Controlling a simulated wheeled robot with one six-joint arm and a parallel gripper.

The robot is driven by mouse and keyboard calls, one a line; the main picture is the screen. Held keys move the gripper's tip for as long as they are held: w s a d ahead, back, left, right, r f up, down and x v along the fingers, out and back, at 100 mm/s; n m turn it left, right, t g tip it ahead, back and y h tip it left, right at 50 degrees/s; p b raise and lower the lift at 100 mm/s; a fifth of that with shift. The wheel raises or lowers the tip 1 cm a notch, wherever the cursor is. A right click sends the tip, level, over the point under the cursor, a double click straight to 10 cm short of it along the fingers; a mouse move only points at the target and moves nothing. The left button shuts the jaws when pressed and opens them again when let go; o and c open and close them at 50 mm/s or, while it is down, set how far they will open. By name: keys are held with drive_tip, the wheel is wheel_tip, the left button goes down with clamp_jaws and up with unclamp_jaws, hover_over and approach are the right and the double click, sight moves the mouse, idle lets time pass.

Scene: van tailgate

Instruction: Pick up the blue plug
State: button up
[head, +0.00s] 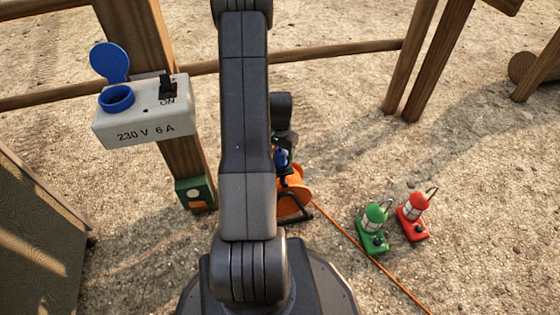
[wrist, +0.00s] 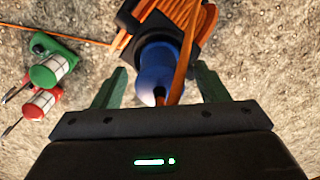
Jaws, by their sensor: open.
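The blue plug (wrist: 157,68) shows in the wrist view, with an orange cable running from it. It sits at the orange cable reel (wrist: 205,20), in front of a dark part of the reel. My gripper (wrist: 160,72) is open, with one green finger on each side of the plug and a gap visible on both sides. In the head view the plug (head: 281,158) is a small blue patch beside my arm, above the orange reel (head: 293,192). My arm hides much of the reel and the fingers there.
A green lantern (head: 374,228) and a red lantern (head: 413,216) stand right of the reel. An orange cable (head: 360,245) crosses the sandy ground. A socket box (head: 145,118) with a raised blue lid is on a wooden post at the left. A wooden panel (head: 35,245) stands lower left.

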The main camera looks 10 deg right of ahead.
drive_tip(key=c, duration=1.2)
drive_tip(key=shift+o, duration=0.2)
wheel_tip(320, 180, up, 49)
drive_tip(key=p, duration=3.2)
drive_tip(key=shift+r, duration=0.15)
drive_tip(key=s+a, duration=0.3)
drive_tip(key=a, duration=1.6)
drive_tip(key=s+a, duration=0.3)
drive_tip(key=a, duration=1.6)
drive_tip(key=shift+s, duration=0.35)
